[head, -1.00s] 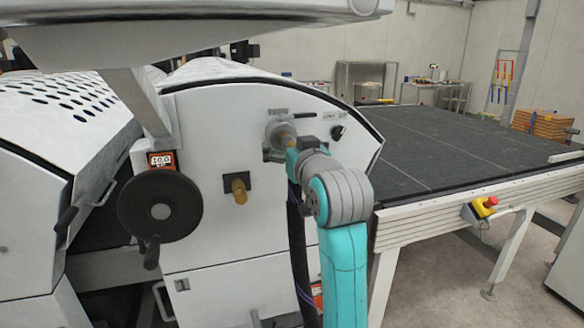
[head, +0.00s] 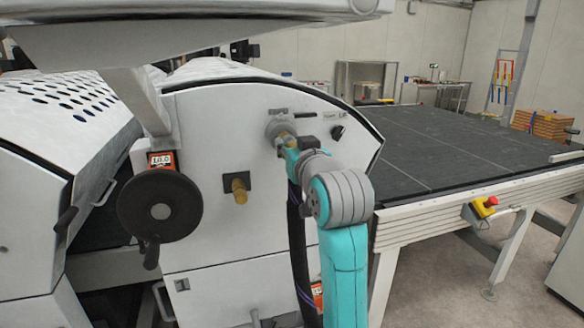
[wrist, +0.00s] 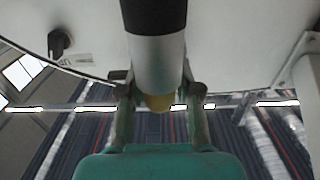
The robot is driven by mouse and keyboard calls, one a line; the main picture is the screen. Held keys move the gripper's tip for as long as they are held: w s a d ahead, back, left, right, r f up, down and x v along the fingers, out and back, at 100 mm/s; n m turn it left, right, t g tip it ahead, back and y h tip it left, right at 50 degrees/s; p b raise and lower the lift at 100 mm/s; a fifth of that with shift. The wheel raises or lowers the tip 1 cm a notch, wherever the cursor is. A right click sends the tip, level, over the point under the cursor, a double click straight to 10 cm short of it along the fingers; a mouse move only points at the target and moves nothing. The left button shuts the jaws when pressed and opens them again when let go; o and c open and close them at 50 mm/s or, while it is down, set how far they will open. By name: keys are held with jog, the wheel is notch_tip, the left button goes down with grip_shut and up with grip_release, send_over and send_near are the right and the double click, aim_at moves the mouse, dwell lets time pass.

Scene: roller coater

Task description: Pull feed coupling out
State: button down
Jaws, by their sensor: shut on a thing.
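The feed coupling shows in the wrist view as a silver-grey cylinder (wrist: 157,65) with a black section above it and a yellow, brass-like end below. My gripper (wrist: 159,92) has one finger on each side of it and is shut on it. In the head view my gripper (head: 288,150) is up at the machine's white end panel (head: 215,205). It is just below a round grey fitting (head: 279,127), with a bit of brass showing between. My wrist hides part of this spot, so I cannot tell whether the coupling is still seated.
A second brass fitting (head: 239,188) sticks out of the panel to the left. A black handwheel (head: 160,207) stands further left. A black knob (head: 338,132) is right of the grip. A dark conveyor bed (head: 450,150) with a red emergency button (head: 490,201) lies right.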

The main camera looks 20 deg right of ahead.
jog(key=shift+s, duration=2.95)
jog(key=shift+s, duration=1.5)
